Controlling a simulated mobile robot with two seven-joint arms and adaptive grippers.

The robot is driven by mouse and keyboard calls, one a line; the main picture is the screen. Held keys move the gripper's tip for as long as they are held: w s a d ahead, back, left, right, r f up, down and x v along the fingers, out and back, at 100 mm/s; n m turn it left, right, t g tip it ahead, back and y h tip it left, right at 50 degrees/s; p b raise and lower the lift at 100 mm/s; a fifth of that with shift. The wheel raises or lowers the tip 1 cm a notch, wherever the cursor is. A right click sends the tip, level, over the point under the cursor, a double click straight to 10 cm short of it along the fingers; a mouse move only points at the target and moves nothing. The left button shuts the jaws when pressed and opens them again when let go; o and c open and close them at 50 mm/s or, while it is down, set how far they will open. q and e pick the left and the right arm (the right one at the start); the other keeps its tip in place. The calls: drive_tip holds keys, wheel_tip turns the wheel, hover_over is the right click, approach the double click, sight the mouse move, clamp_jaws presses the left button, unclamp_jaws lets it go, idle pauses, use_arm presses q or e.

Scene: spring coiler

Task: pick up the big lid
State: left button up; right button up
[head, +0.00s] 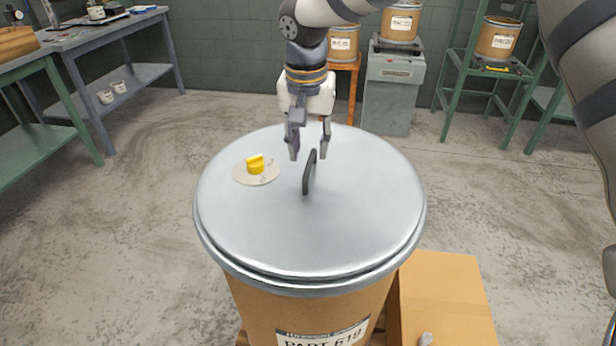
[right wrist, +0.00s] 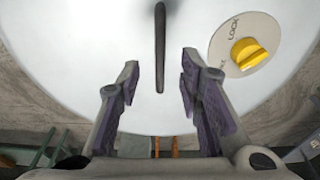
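The big lid (head: 310,235) is a round grey metal lid lying flat on top of a tall brown drum (head: 290,305). A dark upright handle (head: 309,172) stands at its middle; it also shows in the right wrist view (right wrist: 160,60). A yellow knob (head: 255,164) on a pale round plate sits left of the handle, and the right wrist view shows "LOCK" beside the knob (right wrist: 248,52). My right gripper (head: 309,150) is open and empty, pointing down over the lid's far part. In the wrist view the handle lies in line with the gap between its fingers (right wrist: 158,85). My left gripper is not in view.
A cardboard box (head: 445,290) stands right of the drum. Workbenches (head: 90,40) line the left side. The floor around the drum's left side is clear.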

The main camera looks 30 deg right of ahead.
sight(309, 161)
drive_tip(key=f, duration=0.3)
drive_tip(key=w+f, duration=0.1)
drive_tip(key=f, duration=0.1)
drive_tip(key=shift+d+f, duration=0.2)
drive_tip(key=shift+d, duration=0.2)
clamp_jaws()
drive_tip(key=shift+r, duration=0.15)
